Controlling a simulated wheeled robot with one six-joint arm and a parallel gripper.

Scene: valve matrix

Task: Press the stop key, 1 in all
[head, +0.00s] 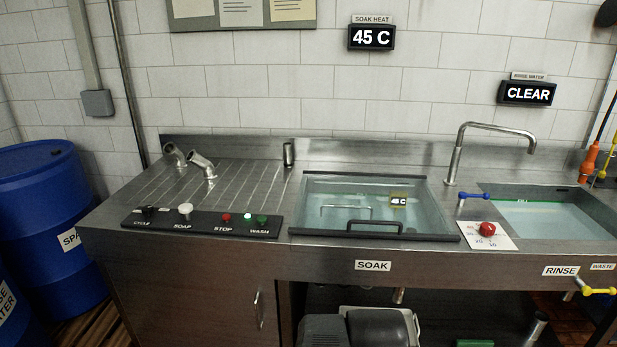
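The stop key is a small red button (226,217) on the black control strip (204,224), above the printed word STOP. The strip lies along the front edge of the steel counter at the left. To the left of the red button are a black knob (148,212) over CYCLE and a pale knob (185,210) over SOAP. To its right are a bright green light (247,217) and a dark green button (262,220) near WASH. My gripper is not in view.
The soak basin (436,212) with a glass-like lid and the rinse basin (602,204) are to the right. A curved tap (456,152) and a red knob (487,229) stand between them. Pipe fittings (202,164) lie behind the strip. Blue drums (40,210) stand at left.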

